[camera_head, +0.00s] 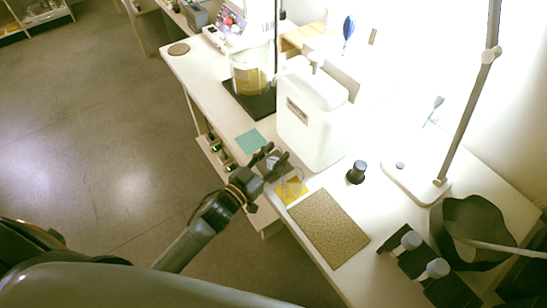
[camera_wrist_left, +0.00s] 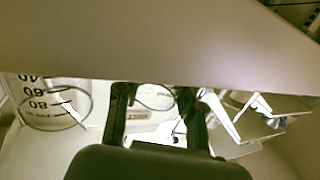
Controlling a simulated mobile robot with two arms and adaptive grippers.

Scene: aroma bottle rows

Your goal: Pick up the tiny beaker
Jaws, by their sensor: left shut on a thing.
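My left gripper (camera_head: 271,160) reaches over the table's front edge, between a teal mat and a yellow mat. Its dark fingers are shut on the tiny beaker (camera_head: 273,161), a small clear glass that is hard to make out. In the left wrist view, the two fingers (camera_wrist_left: 160,100) stand on either side of a small glass rim (camera_wrist_left: 155,97), with bright background behind. A larger clear beaker (camera_head: 292,188) stands on the yellow mat (camera_head: 282,196) close to the gripper. In the left wrist view, a graduated glass (camera_wrist_left: 50,105) shows at the left. My right gripper is not in view.
A white canister (camera_head: 312,120) stands just behind the gripper. A teal mat (camera_head: 250,142), a brown mat (camera_head: 328,228) and a dark bottle (camera_head: 357,172) are nearby. A lamp (camera_head: 465,110) and black rack (camera_head: 415,262) are at right.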

